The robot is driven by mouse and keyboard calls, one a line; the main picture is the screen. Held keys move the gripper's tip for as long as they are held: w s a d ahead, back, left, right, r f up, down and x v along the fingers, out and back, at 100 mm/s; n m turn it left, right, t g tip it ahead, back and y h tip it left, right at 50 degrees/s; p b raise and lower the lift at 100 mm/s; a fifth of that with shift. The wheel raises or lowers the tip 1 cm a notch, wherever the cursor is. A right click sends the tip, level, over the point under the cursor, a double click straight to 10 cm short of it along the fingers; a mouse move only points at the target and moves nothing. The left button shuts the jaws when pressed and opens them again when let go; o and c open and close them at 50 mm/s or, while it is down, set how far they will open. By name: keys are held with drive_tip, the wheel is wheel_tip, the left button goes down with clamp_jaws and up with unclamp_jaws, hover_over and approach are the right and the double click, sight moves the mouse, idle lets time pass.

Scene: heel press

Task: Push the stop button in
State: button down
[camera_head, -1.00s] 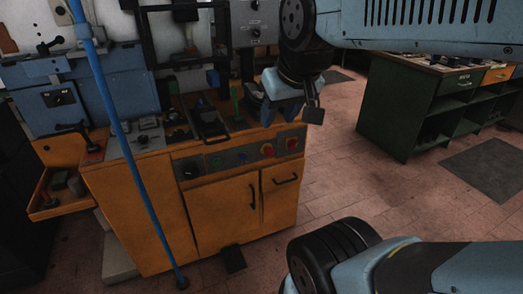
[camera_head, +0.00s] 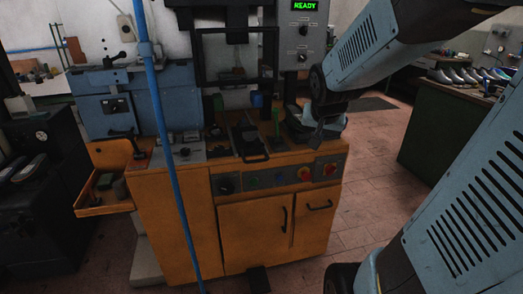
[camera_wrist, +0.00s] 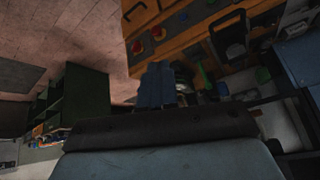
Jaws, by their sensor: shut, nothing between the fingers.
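The orange press bench has a grey control panel (camera_head: 268,180) on its front edge. Two round red buttons sit near its right end: the left red button (camera_head: 304,173), with a yellowish surround, and the right red button (camera_head: 329,169). I cannot read which is labelled stop. They also show in the wrist view as one red button (camera_wrist: 157,33) and the other red button (camera_wrist: 138,47). My gripper (camera_head: 317,138) is above the panel's right end, apart from the buttons in the picture. Its blue fingers (camera_wrist: 154,86) are together, shut and empty; the buttons lie beyond them.
A black knob (camera_head: 226,185) and small coloured buttons share the panel. A green handle (camera_head: 276,122) and a black-handled plate (camera_head: 248,142) are on the bench top. A blue pole (camera_head: 168,150) crosses the left foreground. Floor is open right of the bench, before a green workbench (camera_head: 425,140).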

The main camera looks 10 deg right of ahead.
drive_tip(key=w+d+f+m+t, duration=0.1)
drive_tip(key=w+d+f+m, duration=0.3)
drive_tip(key=f, duration=0.5)
drive_tip(key=w+d+f+m+t+y, duration=0.1)
drive_tip(key=w+d+f+m, duration=0.3)
drive_tip(key=f, duration=0.5)
drive_tip(key=w+d+f+m+t, duration=0.1)
drive_tip(key=w+d+f+m, duration=0.3)
drive_tip(key=f, duration=0.5)
drive_tip(key=shift+w+d+f+m+y, duration=0.4)
approach(307, 180)
drive_tip(key=s+f+x, duration=0.1)
drive_tip(key=x, duration=0.4)
drive_tip(key=shift+w+r, duration=0.1)
drive_tip(key=shift+w, duration=0.7)
